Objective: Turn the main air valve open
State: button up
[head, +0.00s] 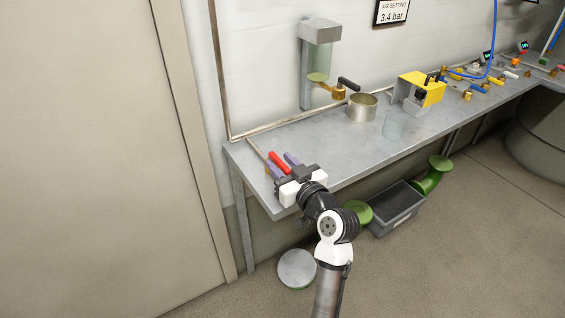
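A valve with a red lever handle (280,162) sits at the near left end of the grey workbench, where a thin pipe (256,149) comes down from the wall. A bit of its brass body shows beside the lever; the rest is hidden by my gripper. My gripper (283,164) is over this end of the bench, with its two purple fingers apart, one on each side of the red lever. Gaps seem to show between fingers and lever, but I cannot tell whether either touches it.
The bench (335,150) is mostly bare in the middle. A grey bin (397,208) is below. A sign reads 3.4 bar.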

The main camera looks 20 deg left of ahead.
jog(key=shift+c, duration=0.5)
grip_shut()
jog(key=shift+w+b, duration=0.1)
jog(key=shift+b, duration=0.2)
jog(key=g+b, duration=0.1)
jog(key=n+g+y+b, duration=0.1)
jog(key=w+n+b, duration=0.1)
jog(key=shift+d+f+g+y+b, duration=0.25)
jog(key=shift+d+g+y+b, duration=0.05)
jog(key=shift+d+g+y, duration=0.1)
jog(key=shift+w+d+r+n+g+y+b, duration=0.1)
jog(key=shift+w+n+g+y+b, duration=0.2)
jog(key=shift+n+g+b, duration=0.5)
jog(key=shift+w+d+r+n+g+y+b, duration=0.15)
jog(key=shift+n+g+y+b, duration=0.25)
jog(key=shift+g, duration=0.65)
jog(key=shift+w+a+f+n+g+y+b, duration=0.1)
jog(key=shift+w+n+g+y+b, duration=0.15)
jog(key=shift+n+g+b, duration=0.6)
jog(key=shift+r, duration=0.1)
jog(key=shift+o, duration=0.5)
grip_release()
